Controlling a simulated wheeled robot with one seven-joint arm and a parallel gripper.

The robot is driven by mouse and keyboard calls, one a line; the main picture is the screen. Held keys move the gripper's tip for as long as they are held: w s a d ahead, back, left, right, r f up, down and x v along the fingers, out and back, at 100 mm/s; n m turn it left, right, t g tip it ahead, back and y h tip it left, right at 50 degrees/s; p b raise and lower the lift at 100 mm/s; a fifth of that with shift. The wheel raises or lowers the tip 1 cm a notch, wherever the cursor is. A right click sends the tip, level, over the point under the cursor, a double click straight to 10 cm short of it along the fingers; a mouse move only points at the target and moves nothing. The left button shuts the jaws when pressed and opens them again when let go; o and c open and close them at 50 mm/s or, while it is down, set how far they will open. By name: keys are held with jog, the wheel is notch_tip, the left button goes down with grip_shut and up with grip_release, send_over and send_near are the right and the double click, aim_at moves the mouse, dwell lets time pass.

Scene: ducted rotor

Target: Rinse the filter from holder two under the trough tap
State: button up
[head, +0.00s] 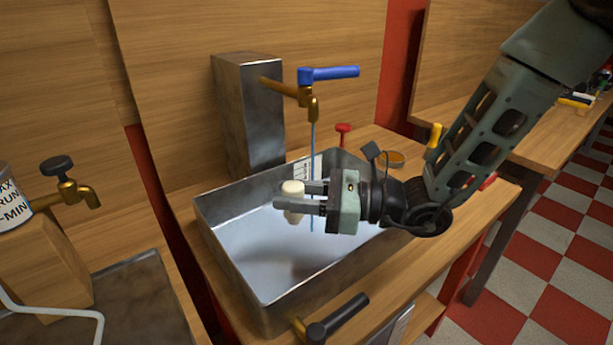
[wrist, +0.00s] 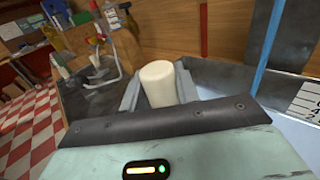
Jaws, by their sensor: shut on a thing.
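My gripper (head: 298,204) is shut on a cream-white cylindrical filter (head: 293,189). It holds the filter upright over the metal trough (head: 222,254). The wrist view shows the filter (wrist: 158,84) between the two fingers. The brass trough tap (head: 306,97) with a blue lever (head: 330,73) stands on a metal column behind the trough. A thin blue stream of water (head: 313,135) falls from its spout. In the head view the stream passes just right of the filter, near the gripper body. In the wrist view the stream (wrist: 267,45) is also apart from the filter, to its right. Holder two cannot be identified.
A metal column (head: 250,115) stands at the trough's back left. A brass valve with a black handle (head: 338,316) sticks out at the trough's front. A second brass tap (head: 70,182) is at the left. A red knob (head: 343,132) stands behind the trough.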

jog(key=s+a+r+p, duration=0.1)
jog(key=s+r+p, duration=0.1)
jog(key=s+r, duration=0.2)
jog(key=shift+s+a+p, duration=0.3)
jog(key=shift+s, duration=0.1)
dwell(0.7)
